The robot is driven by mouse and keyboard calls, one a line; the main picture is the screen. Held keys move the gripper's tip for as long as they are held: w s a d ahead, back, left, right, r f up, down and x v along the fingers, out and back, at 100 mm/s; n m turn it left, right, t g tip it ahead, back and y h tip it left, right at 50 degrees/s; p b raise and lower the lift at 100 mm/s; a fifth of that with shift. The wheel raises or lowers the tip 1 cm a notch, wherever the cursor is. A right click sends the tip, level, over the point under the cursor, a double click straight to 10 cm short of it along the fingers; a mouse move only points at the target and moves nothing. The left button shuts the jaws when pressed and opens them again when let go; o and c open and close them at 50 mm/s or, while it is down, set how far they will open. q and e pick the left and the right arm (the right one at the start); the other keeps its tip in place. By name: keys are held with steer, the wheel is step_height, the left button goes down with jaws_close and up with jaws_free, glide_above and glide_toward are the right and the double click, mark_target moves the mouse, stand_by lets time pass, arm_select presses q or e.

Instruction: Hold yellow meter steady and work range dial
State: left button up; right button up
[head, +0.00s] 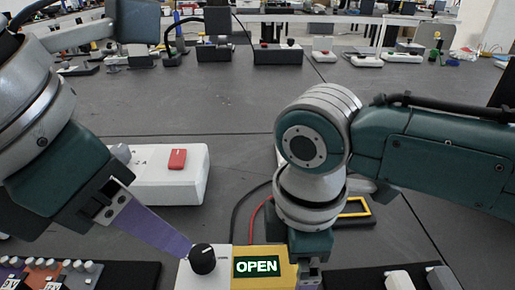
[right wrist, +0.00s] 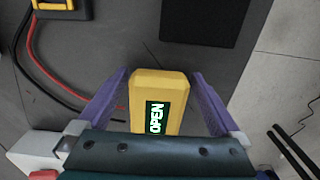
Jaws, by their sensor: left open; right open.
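The yellow meter (head: 242,280) lies at the bottom middle of the head view, its display (head: 257,266) reading OPEN. A black range dial (head: 203,258) sits on a pale panel just left of the display. My left gripper (head: 188,250) is open, its purple finger reaching down beside the dial; whether it touches is unclear. My right gripper (right wrist: 160,74) is open, with one purple finger on either side of the yellow meter (right wrist: 158,84) in the right wrist view. Narrow gaps show beside the meter there. The dial is hidden in that view.
A white box with a red switch (head: 177,159) stands behind the dial. A black and red lead (head: 247,214) run behind the meter to a yellow-framed black device (head: 354,207). A board with knobs (head: 45,272) is at lower left.

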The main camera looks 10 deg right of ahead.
steer(key=c, duration=1.3)
stand_by(0.6)
